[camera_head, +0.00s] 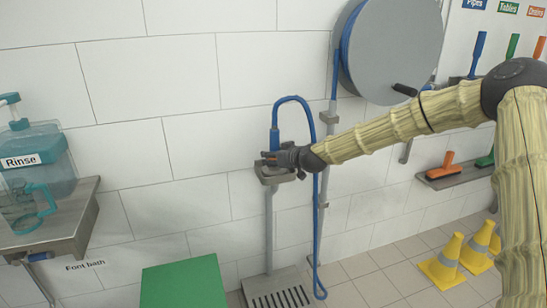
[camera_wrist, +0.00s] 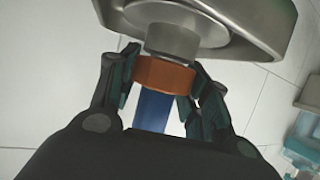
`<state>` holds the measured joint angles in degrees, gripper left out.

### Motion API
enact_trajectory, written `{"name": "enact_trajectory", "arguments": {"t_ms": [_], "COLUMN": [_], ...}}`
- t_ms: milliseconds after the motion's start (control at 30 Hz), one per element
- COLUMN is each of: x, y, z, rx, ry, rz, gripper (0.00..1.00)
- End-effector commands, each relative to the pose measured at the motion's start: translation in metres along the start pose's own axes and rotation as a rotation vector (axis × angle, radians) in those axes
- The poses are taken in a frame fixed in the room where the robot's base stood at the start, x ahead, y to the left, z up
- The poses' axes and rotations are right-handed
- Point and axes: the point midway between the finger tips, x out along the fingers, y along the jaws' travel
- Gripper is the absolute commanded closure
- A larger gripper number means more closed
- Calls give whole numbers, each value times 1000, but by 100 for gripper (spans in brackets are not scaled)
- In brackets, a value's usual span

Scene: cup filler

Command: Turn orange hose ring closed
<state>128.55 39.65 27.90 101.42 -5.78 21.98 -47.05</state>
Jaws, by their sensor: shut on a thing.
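The orange hose ring (camera_wrist: 163,76) sits around the joint between the blue hose (camera_wrist: 152,110) and a grey metal fitting (camera_wrist: 172,44) in the wrist view. My gripper (camera_wrist: 164,82) is shut on the ring, with a dark finger on each side of it. In the head view my gripper (camera_head: 284,158) is at the small metal bracket on top of the post, where the blue hose (camera_head: 292,99) loops up and over.
A grey hose reel (camera_head: 392,50) hangs on the wall above my arm. A drain grate (camera_head: 278,298) and a green box (camera_head: 183,284) are below. A shelf with a teal Rinse jug (camera_head: 38,158) is at left. Yellow cones (camera_head: 441,262) stand at right.

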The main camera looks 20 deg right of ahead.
Motion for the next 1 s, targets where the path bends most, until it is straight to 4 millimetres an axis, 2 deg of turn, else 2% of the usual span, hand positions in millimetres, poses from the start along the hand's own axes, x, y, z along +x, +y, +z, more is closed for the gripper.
{"name": "enact_trajectory", "arguments": {"t_ms": [367, 1000], "x": [-2, -1], "y": [-1, -1], "z": [-3, -4], "rx": [36, 172], "ry": [-3, -1], "rz": [99, 430], "gripper": [77, 77]}}
